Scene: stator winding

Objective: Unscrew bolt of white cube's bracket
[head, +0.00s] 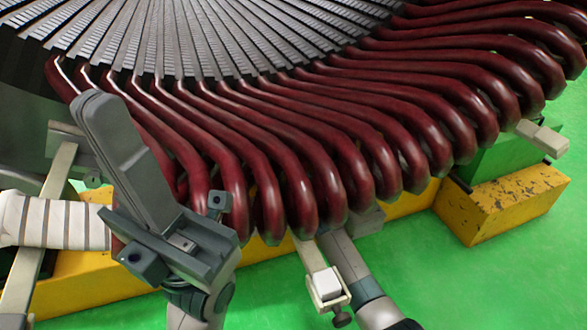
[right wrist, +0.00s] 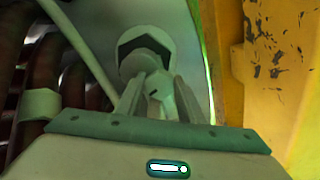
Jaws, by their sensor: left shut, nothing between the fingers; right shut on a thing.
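The white cube (head: 326,282) sits in a small metal bracket (head: 333,301) on the end of a flat bar below the coils. A dark bolt knob (head: 342,318) shows under that bracket. In the right wrist view my right gripper (right wrist: 150,92) is shut on a pale bolt (right wrist: 145,62) in front of a hexagonal opening or rim; the fingers hide part of it. In the head view my right gripper's end is mostly hidden under the coils, just right of the bar. My left gripper (head: 97,108) is shut and empty, raised in front of the coils at the left.
Dark red stator coils (head: 330,130) hang over the work area. A yellow block (head: 505,200) stands at the right, and a yellow beam (head: 100,285) runs below the coils. Another pale block on a bar (head: 541,138) juts out at the right. Green floor (head: 470,290) is clear at lower right.

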